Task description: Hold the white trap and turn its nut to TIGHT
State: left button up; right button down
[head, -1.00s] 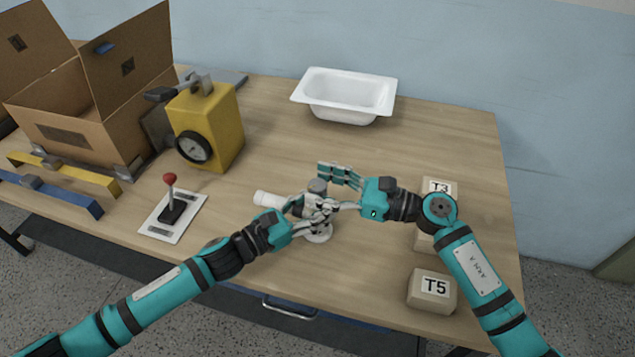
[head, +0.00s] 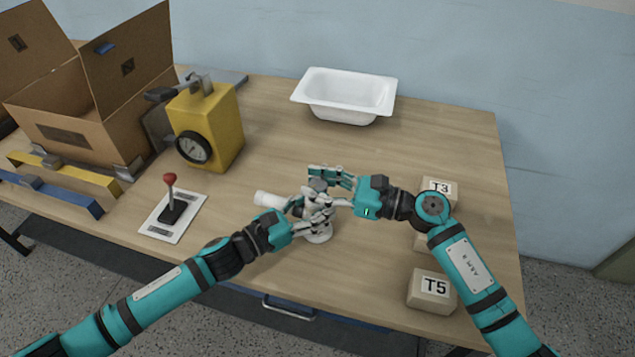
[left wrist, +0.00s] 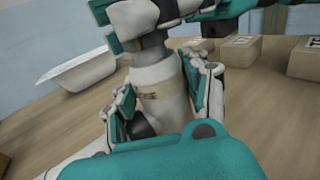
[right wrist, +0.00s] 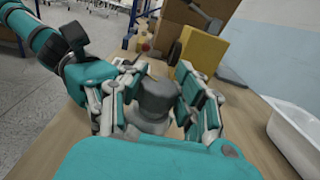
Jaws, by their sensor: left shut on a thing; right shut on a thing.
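The white trap (head: 268,200) stands upright on the table, its white side pipe pointing left and its round foot (head: 318,237) below. My left gripper (head: 304,208) is shut on the trap's white body, which shows between its fingers in the left wrist view (left wrist: 160,95). The grey nut (head: 318,185) sits on top of the trap. My right gripper (head: 328,186) is shut on the nut, which shows between its fingers in the right wrist view (right wrist: 156,98). The fingers hide much of the trap. A small mark on the body is too blurred to read.
A white tub (head: 345,97) stands at the back. A yellow gauge box (head: 212,128), a red-knobbed lever (head: 171,200) and an open cardboard box (head: 75,125) are to the left. Tan blocks, one marked T5 (head: 432,291), stand at the right. The table between tub and trap is clear.

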jog(key=shift+w+n+g, duration=0.1)
jog(key=shift+n+g, duration=0.3)
jog(key=shift+g, duration=0.2)
jog(key=n+g, duration=0.2)
jog(key=g, duration=0.1)
jog(key=n+g, duration=0.2)
jog(key=g, duration=0.2)
jog(key=shift+w+d+n+g+y, duration=0.1)
jog(key=shift+n+g+y, duration=0.2)
jog(key=shift+n+y, duration=0.1)
jog(key=n+g+h, duration=0.1)
jog(key=n+g, duration=0.2)
jog(key=g, duration=0.1)
jog(key=shift+n+g+h, duration=0.7)
jog(key=shift+n+g, duration=0.1)
jog(key=shift+g, duration=0.9)
jog(key=c, duration=0.9)
grip_release()
jog(key=shift+s+n, duration=0.2)
jog(key=shift+n, duration=0.1)
jog(key=shift+o, duration=0.2)
